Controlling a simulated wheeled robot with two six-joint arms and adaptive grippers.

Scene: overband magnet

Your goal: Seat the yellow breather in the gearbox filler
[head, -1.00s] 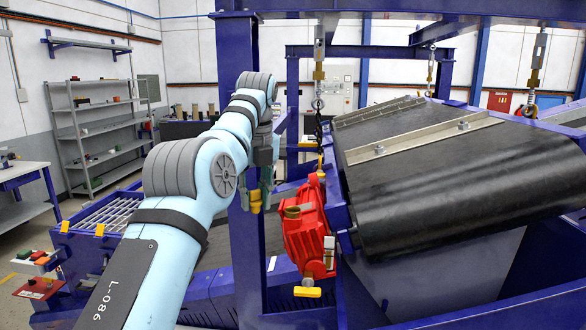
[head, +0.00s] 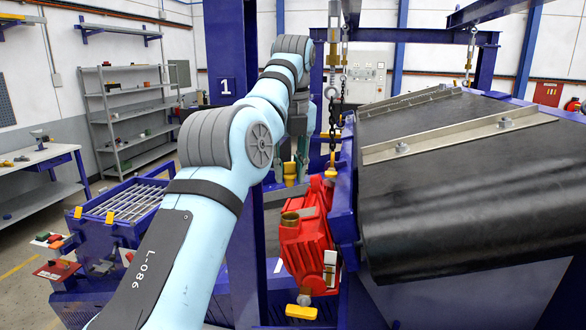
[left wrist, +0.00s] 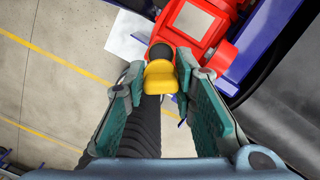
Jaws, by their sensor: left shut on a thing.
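The red gearbox (head: 303,250) hangs at the left end of the black-belted drum. My right gripper is not in view.
The wide black belt (head: 450,190) fills the right side. A chain (head: 336,110) hangs close behind my left gripper. A blue post (head: 240,150) stands left of the gearbox. A blue bin with a grate (head: 128,203) and grey shelves (head: 130,120) are at left.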

